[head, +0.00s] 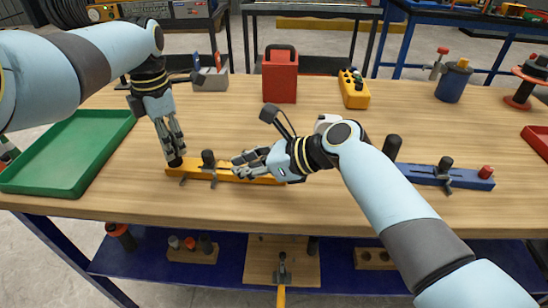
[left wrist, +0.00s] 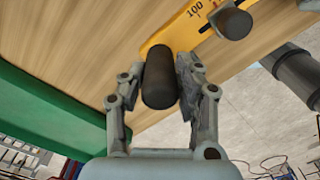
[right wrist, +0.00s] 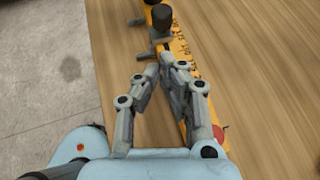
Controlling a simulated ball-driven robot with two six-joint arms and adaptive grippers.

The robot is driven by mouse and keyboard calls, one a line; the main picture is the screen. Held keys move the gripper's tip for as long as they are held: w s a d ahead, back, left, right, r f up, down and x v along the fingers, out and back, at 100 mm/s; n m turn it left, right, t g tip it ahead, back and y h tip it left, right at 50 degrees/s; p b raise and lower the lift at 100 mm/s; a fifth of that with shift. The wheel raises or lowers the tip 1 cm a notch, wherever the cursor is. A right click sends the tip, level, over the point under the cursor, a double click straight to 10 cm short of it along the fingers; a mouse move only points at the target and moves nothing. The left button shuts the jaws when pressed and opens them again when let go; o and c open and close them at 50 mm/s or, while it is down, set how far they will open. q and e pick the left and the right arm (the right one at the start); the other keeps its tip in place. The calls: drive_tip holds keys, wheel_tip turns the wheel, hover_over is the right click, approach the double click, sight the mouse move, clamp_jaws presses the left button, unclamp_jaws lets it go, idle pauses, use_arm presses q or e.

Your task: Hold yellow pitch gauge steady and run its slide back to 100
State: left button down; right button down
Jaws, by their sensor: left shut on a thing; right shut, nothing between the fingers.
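The yellow pitch gauge (head: 223,174) lies along the front of the bench. My left gripper (head: 174,155) is shut on the black handle (left wrist: 159,78) at its left end. The slide's black knob (head: 208,158) stands a little right of that handle. In the left wrist view the slide knob (left wrist: 234,22) is close to the printed 100 mark (left wrist: 195,10); its exact reading is hidden. My right gripper (head: 238,164) is shut and empty, low over the gauge, right of the slide. In the right wrist view the slide knob (right wrist: 162,18) is apart from the fingertips (right wrist: 160,68).
A green tray (head: 85,185) is at the left and a blue gauge (head: 430,175) at the right. The middle of the bench is mostly clear.

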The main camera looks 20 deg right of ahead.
drive_tip(key=v, duration=1)
approach(210, 166)
drive_tip(key=x, duration=0.4)
drive_tip(key=shift+s+d+f, duration=0.15)
drive_tip(key=shift+s+f, duration=0.05)
drive_tip(key=shift+f, duration=0.1)
drive_tip(key=shift+w+a, duration=0.5)
drive_tip(key=shift+a, duration=0.1)
